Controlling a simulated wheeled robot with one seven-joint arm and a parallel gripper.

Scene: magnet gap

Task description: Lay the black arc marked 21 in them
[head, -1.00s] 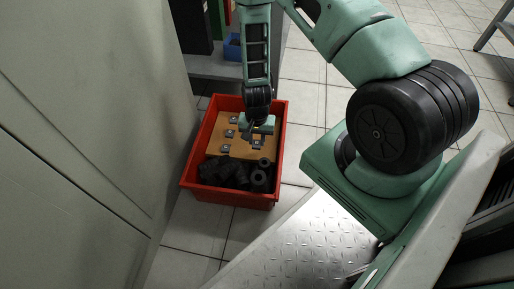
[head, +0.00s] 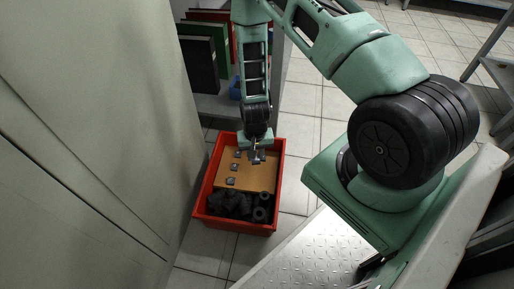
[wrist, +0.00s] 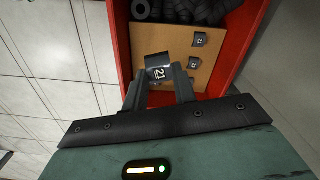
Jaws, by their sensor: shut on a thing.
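The dark arc marked 21 (wrist: 159,68) shows its white number in the wrist view. My gripper (wrist: 160,84) is shut on it, with one finger at each side. In the head view my gripper (head: 256,156) is over the far right part of the red crate (head: 277,190). The arc looks held above the brown board (head: 251,178), but its exact height is hard to tell. Other small dark arcs lie on the board, such as one (head: 231,181) in the head view and one marked piece (wrist: 199,40) in the wrist view.
Several black rolls and ridged pieces (head: 235,204) fill the near end of the crate. A pale cabinet wall (head: 100,130) stands close on the left. Tiled floor (head: 300,140) is open on the right. Upright binders (head: 203,55) and a blue bin (head: 235,88) stand behind.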

